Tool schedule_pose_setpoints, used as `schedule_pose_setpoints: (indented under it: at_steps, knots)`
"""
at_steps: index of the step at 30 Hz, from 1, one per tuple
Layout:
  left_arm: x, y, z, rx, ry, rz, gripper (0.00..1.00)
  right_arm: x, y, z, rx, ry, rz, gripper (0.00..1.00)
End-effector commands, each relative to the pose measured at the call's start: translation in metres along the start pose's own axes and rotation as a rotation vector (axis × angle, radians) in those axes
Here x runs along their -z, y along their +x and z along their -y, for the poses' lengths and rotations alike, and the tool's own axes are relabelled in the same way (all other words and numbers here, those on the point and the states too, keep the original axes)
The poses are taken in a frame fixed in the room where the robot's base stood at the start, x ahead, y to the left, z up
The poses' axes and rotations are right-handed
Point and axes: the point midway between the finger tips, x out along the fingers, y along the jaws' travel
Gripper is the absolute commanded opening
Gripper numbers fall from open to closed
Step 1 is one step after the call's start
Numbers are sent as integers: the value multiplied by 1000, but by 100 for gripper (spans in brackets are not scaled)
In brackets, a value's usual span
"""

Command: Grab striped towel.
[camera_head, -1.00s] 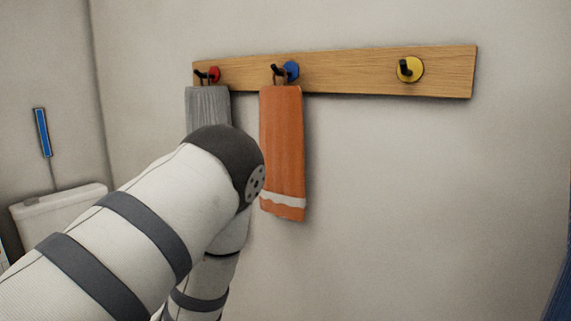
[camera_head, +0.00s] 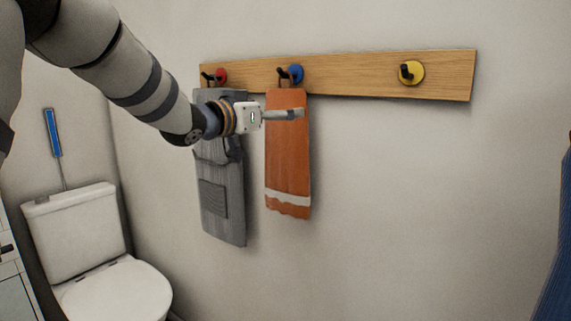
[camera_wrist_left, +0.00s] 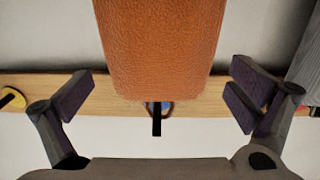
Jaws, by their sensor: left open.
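The orange towel (camera_head: 288,170) has a white stripe near its lower edge and hangs from the blue hook (camera_head: 292,74) on the wooden rack. My left gripper (camera_head: 268,135) is open at the towel's upper part, with one finger across its front in the head view. In the left wrist view, the orange towel (camera_wrist_left: 160,45) appears upside down between the spread fingers of my left gripper (camera_wrist_left: 160,95), with gaps on both sides. My right gripper is not seen.
The wooden rack (camera_head: 350,78) runs along the wall, with an empty yellow hook (camera_head: 411,73) at right. A white toilet (camera_head: 75,235) stands at lower left. A blue item (camera_head: 562,250) shows at the right edge. The wall right of the orange towel is clear.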

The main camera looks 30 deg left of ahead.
Motion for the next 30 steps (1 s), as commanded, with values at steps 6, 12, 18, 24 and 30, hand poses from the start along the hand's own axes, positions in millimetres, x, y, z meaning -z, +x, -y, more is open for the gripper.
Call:
schedule_pose_setpoints:
  at_steps: [6, 12, 18, 24, 30]
  knots:
    - [-6, 41, 1, 0, 1, 10, 100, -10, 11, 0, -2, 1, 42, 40]
    - [1, 43, 0, 0, 0, 2, 100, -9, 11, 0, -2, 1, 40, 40]
    - [1, 42, 0, -1, 0, 1, 66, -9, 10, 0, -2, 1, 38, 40]
    - [1, 42, 0, -1, 0, 2, 37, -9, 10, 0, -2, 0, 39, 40]
    - [2, 42, -1, -1, 0, 2, 37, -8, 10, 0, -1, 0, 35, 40]
